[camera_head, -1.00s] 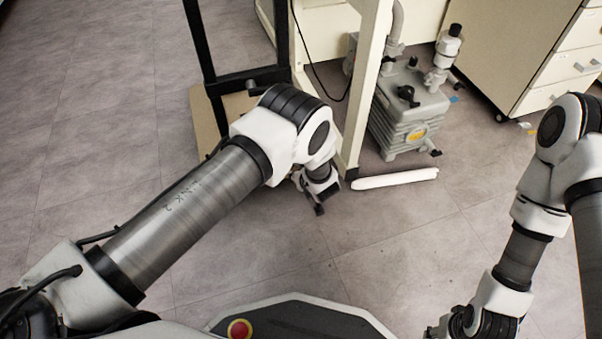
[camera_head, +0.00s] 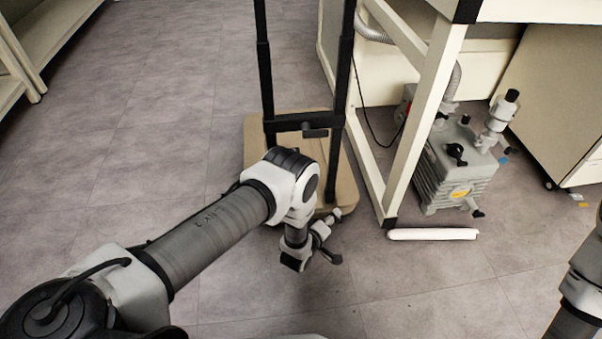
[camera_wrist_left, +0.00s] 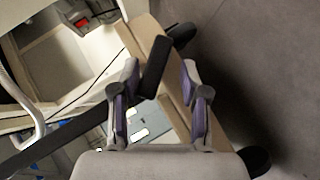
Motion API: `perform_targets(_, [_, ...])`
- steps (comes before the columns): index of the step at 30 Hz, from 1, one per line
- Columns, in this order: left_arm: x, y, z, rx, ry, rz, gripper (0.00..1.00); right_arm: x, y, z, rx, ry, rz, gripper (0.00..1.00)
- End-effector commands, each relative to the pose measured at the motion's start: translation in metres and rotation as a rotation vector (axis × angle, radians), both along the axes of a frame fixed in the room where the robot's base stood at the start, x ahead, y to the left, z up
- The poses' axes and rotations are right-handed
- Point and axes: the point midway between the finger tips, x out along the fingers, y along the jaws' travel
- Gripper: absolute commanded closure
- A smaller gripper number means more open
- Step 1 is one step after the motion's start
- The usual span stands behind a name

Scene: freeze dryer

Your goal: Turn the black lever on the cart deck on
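The cart has a tan deck (camera_head: 346,190) and a black upright frame in the head view. A short black lever (camera_head: 315,131) sticks out at the frame's crossbar, above the deck. My left gripper (camera_head: 333,236) is beside the deck's front right corner, pointing away from me, with its fingers apart. In the left wrist view, the left gripper (camera_wrist_left: 160,82) is open, and a black bar-like part (camera_wrist_left: 157,66), probably the lever, shows between and beyond the fingertips. The tan deck (camera_wrist_left: 150,40) lies behind it. I cannot tell whether a finger touches it. My right gripper is out of view.
A grey vacuum pump (camera_head: 455,175) stands on the floor to the right, under a cream bench frame (camera_head: 418,120). A cream cabinet (camera_head: 550,100) is beyond. Floor on the left is clear.

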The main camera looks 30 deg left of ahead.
Motion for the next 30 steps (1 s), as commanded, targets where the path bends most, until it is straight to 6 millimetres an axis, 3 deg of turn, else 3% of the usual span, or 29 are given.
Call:
perform_targets(1, [-0.002,0.003,-0.019,-0.073,-0.048,0.002,0.56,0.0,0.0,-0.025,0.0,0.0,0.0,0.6])
perform_targets(10, [-0.003,0.003,-0.028,-0.432,-0.292,-0.001,0.56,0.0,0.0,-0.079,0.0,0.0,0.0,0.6])
perform_targets(12, [-0.017,0.006,-0.01,-0.426,-0.283,0.0,0.56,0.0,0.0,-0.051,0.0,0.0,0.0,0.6])
perform_targets(21, [-0.079,0.018,-0.007,-0.423,-0.281,0.002,0.56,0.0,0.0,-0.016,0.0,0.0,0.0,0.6])
perform_targets(30, [-0.054,0.02,0.064,-0.421,-0.335,-0.008,0.56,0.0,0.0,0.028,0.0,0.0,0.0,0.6])
